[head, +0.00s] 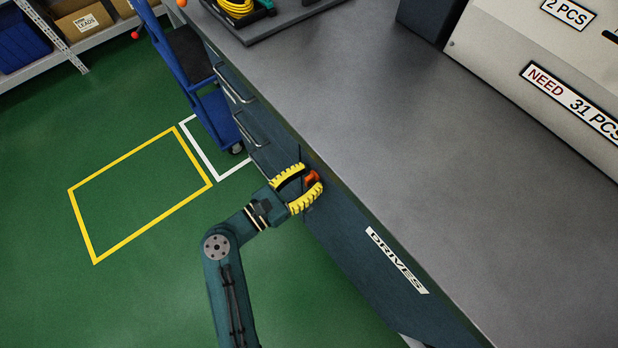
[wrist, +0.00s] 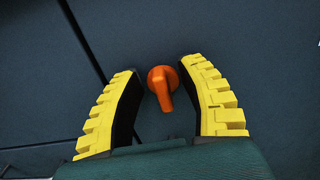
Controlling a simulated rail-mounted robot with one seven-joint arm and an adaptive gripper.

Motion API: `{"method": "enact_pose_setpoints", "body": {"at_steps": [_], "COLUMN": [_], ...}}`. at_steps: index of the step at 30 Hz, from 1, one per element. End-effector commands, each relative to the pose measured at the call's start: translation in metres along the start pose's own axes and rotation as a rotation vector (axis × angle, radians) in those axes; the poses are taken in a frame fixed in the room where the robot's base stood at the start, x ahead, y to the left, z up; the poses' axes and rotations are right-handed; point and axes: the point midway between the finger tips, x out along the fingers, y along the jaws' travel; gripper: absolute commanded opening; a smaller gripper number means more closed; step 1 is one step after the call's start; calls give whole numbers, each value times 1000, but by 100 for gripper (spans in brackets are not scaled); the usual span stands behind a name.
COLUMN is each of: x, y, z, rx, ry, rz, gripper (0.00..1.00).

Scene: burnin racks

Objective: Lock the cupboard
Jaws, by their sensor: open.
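The cupboard is the dark blue-grey front under the workbench, with a white DRIVES label (head: 397,260) on its door (head: 365,270). An orange turn knob (head: 313,178) sits on the door near its left edge. In the wrist view the knob (wrist: 161,88) has a round head, and its handle points down and slightly right. My gripper (head: 307,187) has yellow ribbed fingers. In the wrist view my gripper (wrist: 164,75) is open, with one finger on each side of the knob and a gap on both sides. The door looks closed, with a dark seam to the left of the knob.
Drawers with metal handles (head: 236,83) lie left of the door. A blue trolley (head: 210,100) stands beside them. The grey worktop (head: 400,110) is above, mostly clear. The green floor (head: 140,290) is open, with a yellow marked rectangle (head: 130,232).

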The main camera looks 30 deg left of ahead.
Motion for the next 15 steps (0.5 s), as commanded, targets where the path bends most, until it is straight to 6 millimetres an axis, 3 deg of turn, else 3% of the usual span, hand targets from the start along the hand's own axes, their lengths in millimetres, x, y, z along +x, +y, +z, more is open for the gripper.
{"method": "enact_pose_setpoints", "body": {"at_steps": [8, 15], "x": [3, 3], "y": [0, 0], "z": [0, 0], "rx": [0, 0], "ry": [1, 1], "rz": [0, 0], "gripper": [39, 0]}}
